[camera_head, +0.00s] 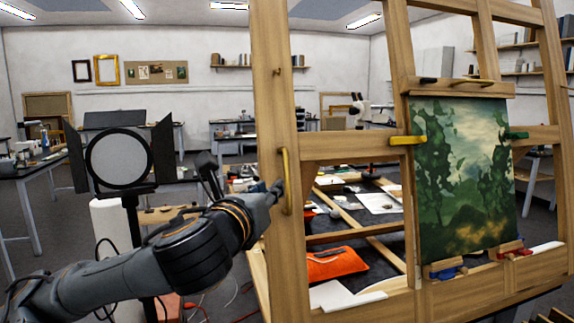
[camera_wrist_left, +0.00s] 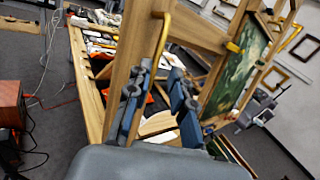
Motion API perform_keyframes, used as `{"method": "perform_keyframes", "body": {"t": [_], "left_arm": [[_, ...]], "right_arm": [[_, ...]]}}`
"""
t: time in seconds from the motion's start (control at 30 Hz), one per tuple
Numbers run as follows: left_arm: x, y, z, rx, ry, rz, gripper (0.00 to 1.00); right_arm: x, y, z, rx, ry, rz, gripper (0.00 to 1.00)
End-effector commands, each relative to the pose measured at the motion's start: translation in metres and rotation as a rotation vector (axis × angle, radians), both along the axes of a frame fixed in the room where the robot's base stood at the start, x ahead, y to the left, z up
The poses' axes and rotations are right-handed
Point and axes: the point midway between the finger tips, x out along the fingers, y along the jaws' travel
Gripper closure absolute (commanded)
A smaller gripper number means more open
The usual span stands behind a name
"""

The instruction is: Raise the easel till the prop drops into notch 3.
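The wooden easel (camera_head: 272,95) stands large at the right of the head view, its frame leaning back. It carries a green landscape painting (camera_head: 462,180), which also shows in the left wrist view (camera_wrist_left: 235,75). A yellow bar handle (camera_head: 287,180) is fixed upright on the easel's left post. My left gripper (camera_head: 276,190) is at this handle. In the left wrist view, the two blue-grey fingers (camera_wrist_left: 158,108) are spread apart, with the lower part of the handle (camera_wrist_left: 163,45) between them; contact cannot be told. I cannot make out the prop or its notches. My right gripper is not in view.
Behind the easel, a dark worktable holds an orange pouch (camera_head: 333,262) and papers. A round studio lamp (camera_head: 118,158) stands left, behind my left arm. Cables lie on the floor.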

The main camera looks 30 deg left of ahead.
Motion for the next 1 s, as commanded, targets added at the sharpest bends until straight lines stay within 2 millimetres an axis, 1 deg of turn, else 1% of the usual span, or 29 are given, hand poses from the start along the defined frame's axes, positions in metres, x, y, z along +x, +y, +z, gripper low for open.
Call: {"method": "perform_keyframes", "body": {"t": [0.03, 0.17, 0.23, 0.4, 0.6, 0.7, 0.8, 1.0], "left_arm": [[0.004, 0.002, 0.007, 0.002, 0.007, 0.003, 0.78], [0.014, 0.005, 0.006, 0.005, 0.009, -0.001, 0.78], [0.03, 0.009, 0.001, -0.001, 0.005, -0.001, 0.78], [0.065, 0.02, 0.001, 0.0, 0.005, -0.001, 0.78], [0.099, 0.03, 0.001, -0.001, 0.004, -0.002, 0.78], [0.11, 0.034, 0.001, 0.0, 0.002, -0.002, 0.78], [0.116, 0.035, 0.0, 0.001, 0.001, -0.003, 0.78], [0.119, 0.036, -0.001, 0.002, 0.001, -0.003, 0.78]], "right_arm": [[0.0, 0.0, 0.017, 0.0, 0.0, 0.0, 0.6], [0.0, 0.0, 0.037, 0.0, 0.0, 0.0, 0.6], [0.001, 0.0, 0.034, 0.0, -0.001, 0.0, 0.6], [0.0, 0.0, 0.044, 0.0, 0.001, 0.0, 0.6], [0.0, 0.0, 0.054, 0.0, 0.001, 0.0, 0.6], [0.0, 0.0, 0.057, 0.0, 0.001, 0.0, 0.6], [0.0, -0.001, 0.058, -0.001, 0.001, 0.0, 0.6], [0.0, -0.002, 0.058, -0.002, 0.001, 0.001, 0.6]]}}
